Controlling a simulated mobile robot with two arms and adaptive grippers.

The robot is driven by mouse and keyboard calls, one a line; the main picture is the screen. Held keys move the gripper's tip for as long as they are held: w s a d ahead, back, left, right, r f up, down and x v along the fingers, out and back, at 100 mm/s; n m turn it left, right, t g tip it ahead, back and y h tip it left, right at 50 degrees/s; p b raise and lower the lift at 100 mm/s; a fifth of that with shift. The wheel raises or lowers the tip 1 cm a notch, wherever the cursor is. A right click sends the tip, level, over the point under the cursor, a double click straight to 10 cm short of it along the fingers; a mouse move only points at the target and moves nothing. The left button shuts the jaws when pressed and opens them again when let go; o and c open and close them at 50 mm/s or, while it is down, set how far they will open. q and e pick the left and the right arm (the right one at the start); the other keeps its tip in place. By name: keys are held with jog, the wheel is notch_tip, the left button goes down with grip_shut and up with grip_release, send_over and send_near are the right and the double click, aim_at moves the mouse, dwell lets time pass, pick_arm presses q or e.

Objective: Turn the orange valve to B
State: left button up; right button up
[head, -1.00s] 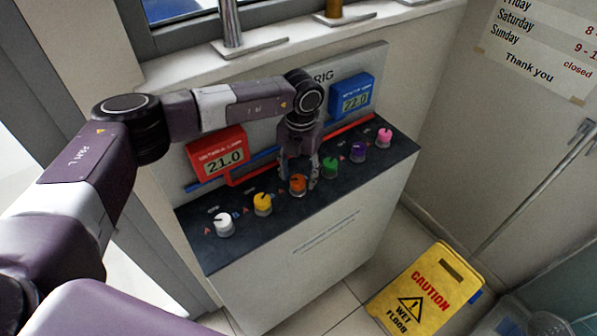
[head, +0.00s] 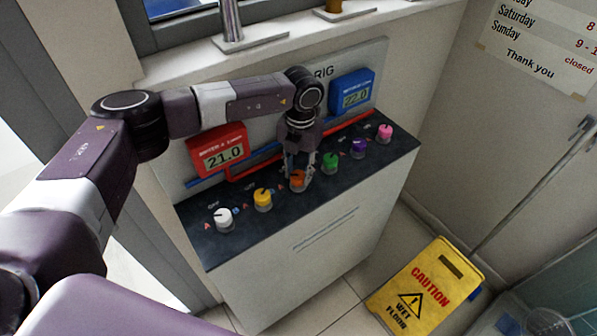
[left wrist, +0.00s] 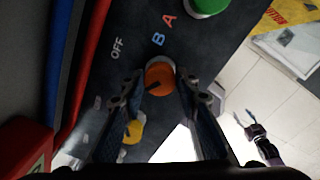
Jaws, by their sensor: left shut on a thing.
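The orange valve (head: 298,177) is a round knob in the row on the dark sloping panel top, between the yellow and green knobs. In the left wrist view the orange knob (left wrist: 160,72) has a black pointer mark towards the lower left, away from the blue B above it. My left gripper (head: 298,182) comes down over it from behind. Its fingers (left wrist: 160,82) are on both sides of the knob, shut on it. The fingers partly hide the knob in the head view. My right gripper (left wrist: 245,118) shows small at lower right, its tips apart, away from the panel.
The white (head: 224,220), yellow (head: 263,199), green (head: 330,162), purple (head: 358,147) and pink (head: 385,133) knobs share the panel. A red display (head: 218,150) and a blue display (head: 352,91) stand behind. A yellow wet-floor sign (head: 428,288) is on the floor at right.

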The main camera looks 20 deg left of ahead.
pick_arm(q)
jog(key=shift+f+m+b, duration=0.15)
jog(key=shift+m+b, duration=0.35)
jog(key=shift+b, duration=0.1)
jog(key=m+b, duration=1)
jog(key=m, duration=0.1)
jog(key=shift+m+b, duration=0.3)
jog(key=m+b, duration=0.2)
jog(key=m, duration=0.3)
jog(key=shift+r+b, duration=0.2)
jog(key=shift+b, duration=0.15)
jog(key=m+b, duration=0.1)
jog(key=m, duration=0.2)
jog(key=shift+m+h, duration=0.3)
jog(key=shift+a+r+m, duration=0.1)
jog(key=shift+r+m, duration=0.05)
jog(key=shift+m, duration=0.95)
jog(key=o, duration=0.9)
jog(key=shift+o, duration=1.3)
jog(key=shift+s, duration=0.1)
